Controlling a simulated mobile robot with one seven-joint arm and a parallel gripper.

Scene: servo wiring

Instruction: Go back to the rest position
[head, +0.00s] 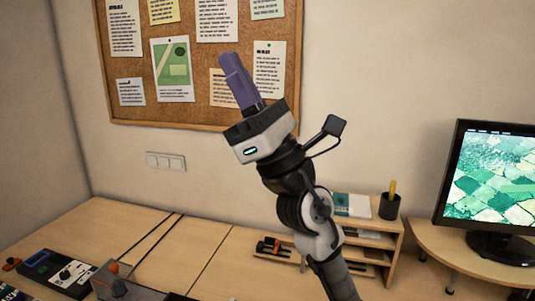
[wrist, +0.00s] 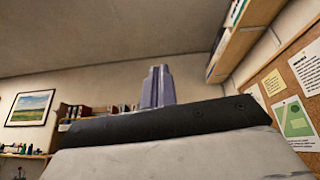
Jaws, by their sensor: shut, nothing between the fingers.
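My gripper (head: 234,76) is raised high above the desk in the head view, in front of the cork board. Its purple fingers point up and slightly left and are closed together with nothing between them. The fingers also show in the wrist view (wrist: 158,87), upright beyond the dark edge of my gripper body. My arm rises from the lower right of the head view.
The cork board (head: 205,116) with pinned papers hangs behind my gripper. Below are a wooden desk (head: 185,252), a dark device (head: 55,272) at left, a small shelf (head: 372,225) with a pen cup (head: 389,207), and a monitor (head: 490,185) at right.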

